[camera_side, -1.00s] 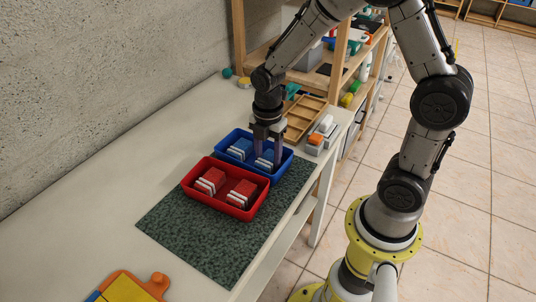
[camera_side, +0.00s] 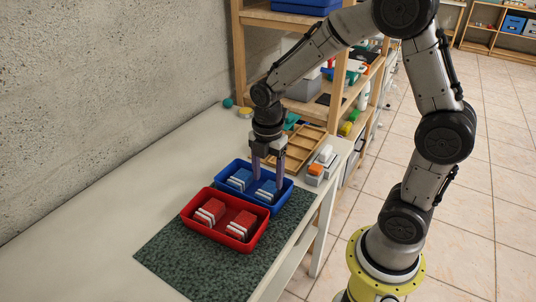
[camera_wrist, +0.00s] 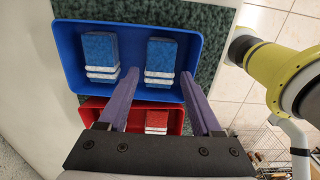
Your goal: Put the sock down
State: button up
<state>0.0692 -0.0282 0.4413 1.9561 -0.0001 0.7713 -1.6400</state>
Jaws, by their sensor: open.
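My gripper (camera_side: 268,184) is open, its purple fingers pointing down into the blue bin (camera_wrist: 65,50). The blue bin also shows in the side view (camera_side: 222,176). It holds two blue folded sock-like bundles with white stripes. One bundle (camera_wrist: 161,57) lies between and just beyond my fingertips (camera_wrist: 160,73) in the wrist view; contact cannot be told. The other bundle (camera_wrist: 100,50) lies to its left. Both also show in the side view, one by my fingers (camera_side: 266,188) and one further left (camera_side: 240,178). Nothing is clearly held.
A red bin (camera_side: 203,236) with two red bundles (camera_side: 211,210) stands close beside the blue bin. Both stand on a green speckled mat (camera_side: 190,262). A wooden tray (camera_side: 300,150) and small orange and white items (camera_side: 318,165) lie behind. The pale tabletop (camera_side: 130,205) at left is clear.

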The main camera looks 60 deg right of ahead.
aim_at(268, 189)
notch_tip(268, 189, up, 8)
jog(key=f, duration=0.1)
jog(key=s+a+r+m+t, duration=0.1)
jog(key=s+r+m+t, duration=0.1)
jog(key=s+m, duration=0.5)
jog(key=s+a+r+m+t, duration=0.1)
jog(key=s+r+m+t, duration=0.2)
jog(key=s+m, duration=0.5)
jog(key=shift+s+r+m+t, duration=0.25)
jog(key=shift+r+m, duration=0.65)
jog(key=shift+m, duration=0.6)
jog(key=shift+a, duration=0.1)
